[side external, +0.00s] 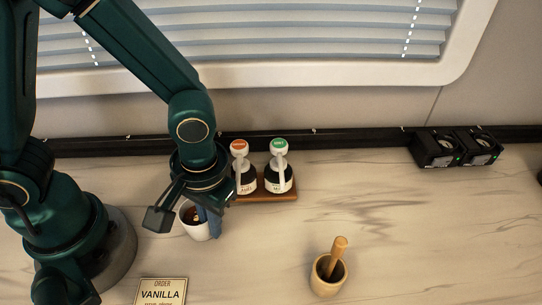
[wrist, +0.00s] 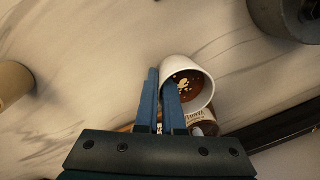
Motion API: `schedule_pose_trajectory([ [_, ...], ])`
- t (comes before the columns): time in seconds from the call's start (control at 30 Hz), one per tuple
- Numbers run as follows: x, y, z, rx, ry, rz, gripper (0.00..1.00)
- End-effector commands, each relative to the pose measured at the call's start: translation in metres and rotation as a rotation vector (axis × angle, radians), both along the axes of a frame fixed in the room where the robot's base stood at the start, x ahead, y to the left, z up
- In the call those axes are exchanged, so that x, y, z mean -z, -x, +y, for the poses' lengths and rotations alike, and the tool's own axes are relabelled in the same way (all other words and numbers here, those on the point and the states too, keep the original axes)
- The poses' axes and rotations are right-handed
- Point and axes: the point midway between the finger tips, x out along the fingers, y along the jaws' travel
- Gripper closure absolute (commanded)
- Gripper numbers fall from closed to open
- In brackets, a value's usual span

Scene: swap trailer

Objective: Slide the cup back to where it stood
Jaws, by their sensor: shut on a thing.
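The white cup (side external: 194,231) stands on the marble-patterned counter, left of the pump bottles, with dark brown liquid and pale flecks inside. In the wrist view the cup (wrist: 191,69) shows its open rim, with the liquid visible. My gripper (side external: 207,222) comes from above and is shut on the cup. In the wrist view my gripper (wrist: 163,77) has one blue finger overlapping the cup and the other beside its left side; the cup's wall appears to be between them. Part of the cup is hidden by the fingers.
An order card (side external: 161,292) reads VANILLA. A wooden pot (side external: 326,280) holds a pestle. Black boxes (side external: 456,148) sit back right. The right counter is mostly clear.

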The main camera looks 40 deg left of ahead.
Motion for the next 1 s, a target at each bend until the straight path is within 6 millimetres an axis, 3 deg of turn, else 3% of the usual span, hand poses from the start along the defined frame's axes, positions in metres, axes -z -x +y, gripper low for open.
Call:
schedule_pose_trajectory([
  [0.47, 0.0, 0.001, -0.009, 0.003, 0.001, -0.001, 1.0],
  [1.0, 0.0, 0.009, -0.068, 0.003, 0.001, -0.001, 1.0],
])
